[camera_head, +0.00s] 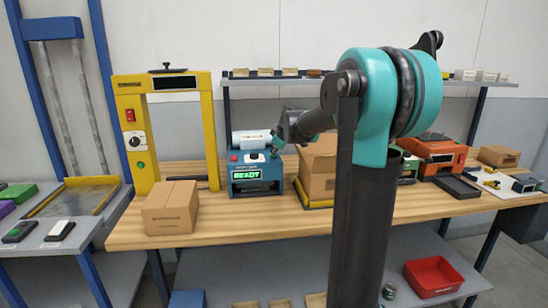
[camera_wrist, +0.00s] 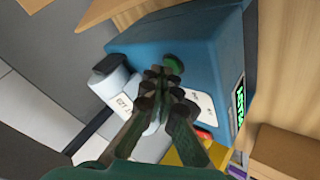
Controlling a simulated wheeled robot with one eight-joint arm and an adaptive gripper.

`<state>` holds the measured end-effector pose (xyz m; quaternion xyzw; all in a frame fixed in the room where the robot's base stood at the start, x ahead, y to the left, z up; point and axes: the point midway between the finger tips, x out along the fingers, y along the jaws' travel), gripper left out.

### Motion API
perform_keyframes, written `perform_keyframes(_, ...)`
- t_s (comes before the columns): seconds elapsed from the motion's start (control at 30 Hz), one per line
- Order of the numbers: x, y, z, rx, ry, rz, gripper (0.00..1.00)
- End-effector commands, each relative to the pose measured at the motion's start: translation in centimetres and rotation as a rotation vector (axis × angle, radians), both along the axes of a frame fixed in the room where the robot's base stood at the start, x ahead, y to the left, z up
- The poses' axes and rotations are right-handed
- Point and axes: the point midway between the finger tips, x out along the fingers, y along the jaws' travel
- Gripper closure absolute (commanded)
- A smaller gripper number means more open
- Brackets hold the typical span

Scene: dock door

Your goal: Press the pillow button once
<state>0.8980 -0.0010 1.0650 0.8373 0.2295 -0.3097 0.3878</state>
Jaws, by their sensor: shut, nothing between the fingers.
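The blue machine (camera_head: 257,180) stands on the wooden workbench, with a green lit display that seems to read READY and a white roll behind its top. It also shows in the wrist view (camera_wrist: 200,45).
A cardboard box (camera_head: 170,208) sits left on the workbench (camera_head: 220,232), before a yellow frame (camera_head: 137,135). An open carton (camera_head: 318,170) stands close to the machine's right. An orange machine (camera_head: 440,158) is farther right. A shelf (camera_head: 260,82) runs behind.

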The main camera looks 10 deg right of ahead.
Motion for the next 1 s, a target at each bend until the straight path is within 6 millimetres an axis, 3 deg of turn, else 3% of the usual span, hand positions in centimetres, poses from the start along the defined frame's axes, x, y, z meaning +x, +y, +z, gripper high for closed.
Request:
perform_keyframes(0.5,0.0,0.0,-0.2,0.0,0.0,0.0,1.0)
perform_keyframes(1.0,0.0,0.0,1.3,0.0,0.0,0.0,1.0)
